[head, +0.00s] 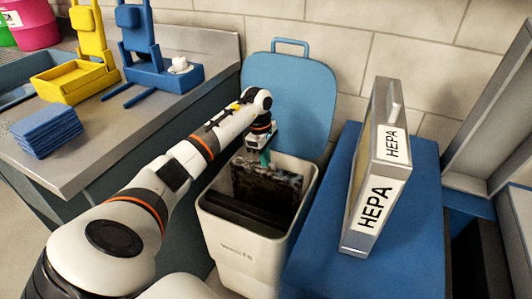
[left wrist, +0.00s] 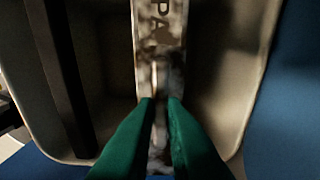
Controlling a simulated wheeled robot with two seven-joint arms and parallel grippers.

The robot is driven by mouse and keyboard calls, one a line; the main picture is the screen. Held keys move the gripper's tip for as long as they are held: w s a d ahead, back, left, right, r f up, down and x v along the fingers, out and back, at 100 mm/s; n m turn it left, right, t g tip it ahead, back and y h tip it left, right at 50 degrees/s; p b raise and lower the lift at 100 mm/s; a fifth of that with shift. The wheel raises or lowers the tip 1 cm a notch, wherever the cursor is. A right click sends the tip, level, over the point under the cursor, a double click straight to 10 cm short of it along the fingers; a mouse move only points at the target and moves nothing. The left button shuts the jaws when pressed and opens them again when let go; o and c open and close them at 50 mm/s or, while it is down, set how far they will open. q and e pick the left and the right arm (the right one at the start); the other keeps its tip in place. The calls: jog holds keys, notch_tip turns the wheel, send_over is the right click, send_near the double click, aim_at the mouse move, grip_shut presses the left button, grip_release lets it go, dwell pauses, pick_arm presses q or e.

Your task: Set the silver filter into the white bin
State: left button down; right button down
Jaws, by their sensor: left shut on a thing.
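The silver filter (head: 268,186) is a dirty, grey-black panel standing upright inside the mouth of the white bin (head: 300,205). My left gripper (head: 264,158) is above the bin, shut on the filter's top edge. In the left wrist view the green fingertips (left wrist: 160,105) close on the filter's narrow smudged edge (left wrist: 160,50), which bears part of a printed label. The filter's lower part is hidden inside the bin. The bin's blue lid (head: 305,90) stands open behind it. My right gripper is not in view.
A HEPA-labelled filter (head: 376,170) stands on a blue surface (head: 415,220) right of the bin. A dark flat panel (head: 235,212) is in the bin in front of the held filter. Blue cloths (head: 47,130) and yellow and blue stands occupy the left counter (head: 105,125).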

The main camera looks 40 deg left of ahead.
aim_at(265, 182)
pick_arm(q)
jog(key=shift+f, duration=0.35)
jog(key=shift+f+b, duration=0.3)
notch_tip(265, 182, down, 6)
jog(key=shift+f+b, duration=0.2)
jog(key=shift+b, duration=0.4)
notch_tip(265, 182, down, 2)
jog(key=shift+f+b, duration=0.25)
jog(key=shift+b, duration=0.1)
jog(key=shift+f, duration=0.35)
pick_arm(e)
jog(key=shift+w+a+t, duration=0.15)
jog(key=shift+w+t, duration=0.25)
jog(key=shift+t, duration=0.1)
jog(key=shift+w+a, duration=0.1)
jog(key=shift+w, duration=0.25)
pick_arm(q)
jog(key=c, duration=1.5)
grip_release()
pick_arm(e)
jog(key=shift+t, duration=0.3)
